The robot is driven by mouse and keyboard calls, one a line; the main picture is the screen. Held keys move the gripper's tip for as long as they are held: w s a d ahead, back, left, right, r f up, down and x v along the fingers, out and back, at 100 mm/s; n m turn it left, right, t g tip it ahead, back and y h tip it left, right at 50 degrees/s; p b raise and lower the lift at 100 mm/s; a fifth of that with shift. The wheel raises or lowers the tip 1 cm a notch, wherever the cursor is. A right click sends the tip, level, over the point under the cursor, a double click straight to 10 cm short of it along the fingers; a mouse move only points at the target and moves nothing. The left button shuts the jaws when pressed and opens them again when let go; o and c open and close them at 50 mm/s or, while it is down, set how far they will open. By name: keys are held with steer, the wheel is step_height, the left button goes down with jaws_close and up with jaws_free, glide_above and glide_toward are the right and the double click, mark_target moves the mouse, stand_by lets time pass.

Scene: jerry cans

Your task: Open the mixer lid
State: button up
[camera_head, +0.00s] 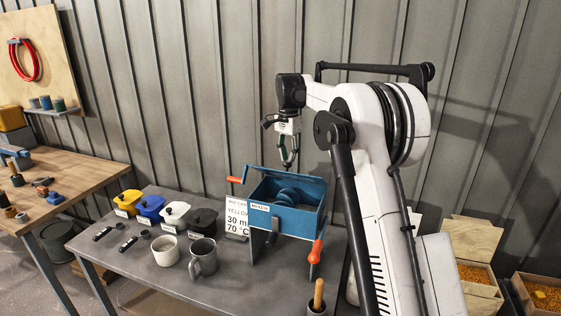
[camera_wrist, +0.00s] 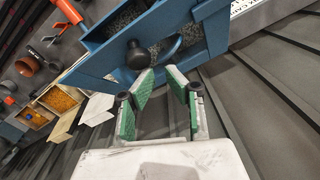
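The blue mixer (camera_head: 296,221), marked with a white "MIXER" label, stands on the grey table. Its top shows open, with round blue parts inside and a blue lid panel (camera_head: 290,179) raised at the back. My gripper (camera_head: 288,166) hangs over the rear edge of this panel, pointing down. In the wrist view my gripper (camera_wrist: 160,73) has its two green-padded fingers apart with nothing between them. A black knob (camera_wrist: 137,56) on the mixer lies just ahead of the fingertips. Whether a finger touches the mixer cannot be told.
Yellow (camera_head: 128,202), blue (camera_head: 150,208), white (camera_head: 175,215) and black (camera_head: 203,222) cans stand left of the mixer, behind two mugs. The corrugated wall (camera_head: 210,90) is close behind.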

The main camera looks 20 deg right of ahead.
steer(key=shift+o, duration=1.4)
steer(key=shift+s+r, duration=0.1)
steer(key=shift+s, duration=0.05)
steer(key=shift+o, duration=1.4)
steer(key=shift+s+d+r, duration=0.2)
steer(key=shift+s+r, duration=0.15)
steer(key=shift+s, duration=0.15)
steer(key=shift+o, duration=0.5)
steer(key=shift+w+f, duration=0.25)
steer(key=shift+w, duration=0.05)
steer(key=shift+s+r, duration=0.25)
step_height(320, 180, up, 12)
steer(key=shift+w+f, duration=0.25)
steer(key=shift+w, duration=0.05)
